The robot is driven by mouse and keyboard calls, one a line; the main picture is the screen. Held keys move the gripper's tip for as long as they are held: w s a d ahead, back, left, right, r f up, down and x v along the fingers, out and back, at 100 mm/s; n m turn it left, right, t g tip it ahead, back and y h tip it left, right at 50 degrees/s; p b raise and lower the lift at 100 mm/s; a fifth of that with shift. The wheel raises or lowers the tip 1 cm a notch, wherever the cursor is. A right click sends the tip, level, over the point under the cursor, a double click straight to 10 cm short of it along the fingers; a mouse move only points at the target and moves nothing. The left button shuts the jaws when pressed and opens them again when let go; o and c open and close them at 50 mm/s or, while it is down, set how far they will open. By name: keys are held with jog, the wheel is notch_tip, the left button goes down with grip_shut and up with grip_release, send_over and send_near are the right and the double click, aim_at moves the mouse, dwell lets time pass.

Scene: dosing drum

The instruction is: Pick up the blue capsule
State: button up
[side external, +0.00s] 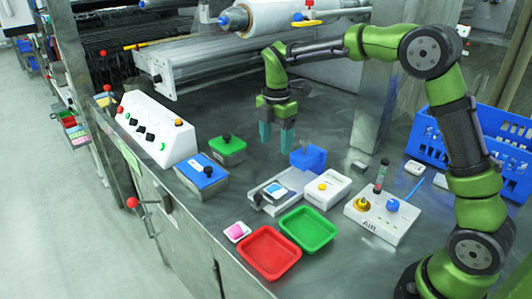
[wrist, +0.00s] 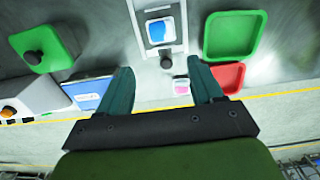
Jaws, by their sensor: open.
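A small light-blue piece, which looks like the blue capsule (side external: 276,190), lies on a white pad on a grey device (side external: 259,204). In the wrist view the blue capsule (wrist: 158,31) shows at the top, a little left of centre. My gripper (side external: 276,139) points down with teal fingers, above the table and behind the grey device in the side view. In the wrist view my gripper (wrist: 161,76) has its fingers wide apart with nothing held between them. The blue capsule is beyond the fingertips, apart from them.
A pink piece on a white pad (side external: 237,231), a red tray (side external: 268,253) and a green tray (side external: 307,228) lie in front. A white box with a yellow knob (side external: 327,189) and a blue block (side external: 308,158) stand close by the device. Green-lidded (side external: 227,149) and blue-lidded (side external: 202,174) boxes stand left.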

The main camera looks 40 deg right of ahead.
aim_at(276, 188)
notch_tip(276, 188, down, 15)
jog(key=shift+s+d+f, duration=0.1)
jog(key=shift+s, duration=0.05)
dwell(0.4)
jog(key=c, duration=0.9)
jog(key=shift+r, duration=0.2)
